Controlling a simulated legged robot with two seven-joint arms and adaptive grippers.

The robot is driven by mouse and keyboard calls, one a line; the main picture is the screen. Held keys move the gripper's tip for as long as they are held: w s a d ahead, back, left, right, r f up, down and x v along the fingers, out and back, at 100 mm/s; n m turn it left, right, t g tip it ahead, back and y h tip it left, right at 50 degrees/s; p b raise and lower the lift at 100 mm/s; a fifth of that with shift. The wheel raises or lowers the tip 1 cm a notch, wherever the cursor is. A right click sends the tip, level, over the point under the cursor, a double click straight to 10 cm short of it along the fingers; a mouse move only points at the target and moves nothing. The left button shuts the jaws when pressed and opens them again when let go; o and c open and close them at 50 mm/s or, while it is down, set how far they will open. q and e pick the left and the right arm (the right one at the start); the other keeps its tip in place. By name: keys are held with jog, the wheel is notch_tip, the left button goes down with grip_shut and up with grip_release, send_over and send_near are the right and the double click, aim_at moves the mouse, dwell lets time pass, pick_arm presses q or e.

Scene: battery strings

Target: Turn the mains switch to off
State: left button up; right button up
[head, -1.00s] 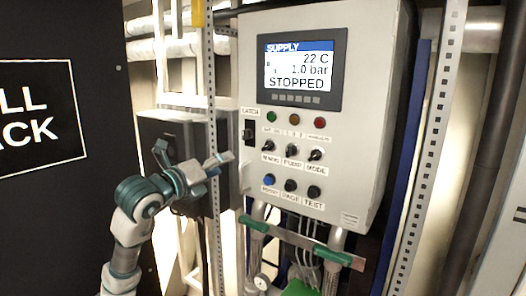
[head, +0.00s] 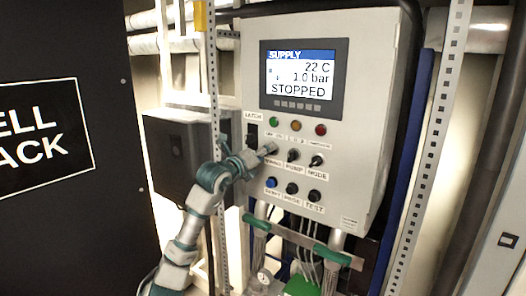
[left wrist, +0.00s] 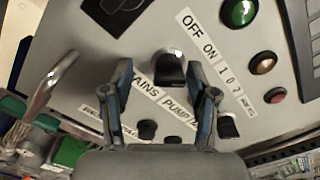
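The mains switch (left wrist: 168,70) is a dark rotary knob on the panel, with OFF and ON printed beside it in the left wrist view. In that view my left gripper (left wrist: 165,88) is open, with one blue-lined finger on each side of the knob. I cannot tell whether either finger touches it. In the head view my left gripper (head: 262,152) is at the panel in front of the mains switch and hides most of it. The angle of the knob's pointer is not clear. My right gripper is not in view.
The pump switch (head: 293,155) and mode switch (head: 316,161) stand to the right. Green, orange and red lamps sit above, with push buttons below. The display (head: 302,75) reads STOPPED. A dark box (head: 180,150) and a perforated upright stand left of the cabinet (head: 375,110).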

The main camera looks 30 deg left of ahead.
pick_arm(q)
jog(key=shift+d+r, duration=0.1)
jog(key=shift+d, duration=0.6)
jog(key=shift+c, duration=0.7)
jog(key=shift+d, duration=0.1)
jog(key=c, duration=0.4)
jog(key=shift+a, duration=0.2)
grip_shut()
jog(key=shift+a+r, duration=0.1)
jog(key=shift+a, duration=0.1)
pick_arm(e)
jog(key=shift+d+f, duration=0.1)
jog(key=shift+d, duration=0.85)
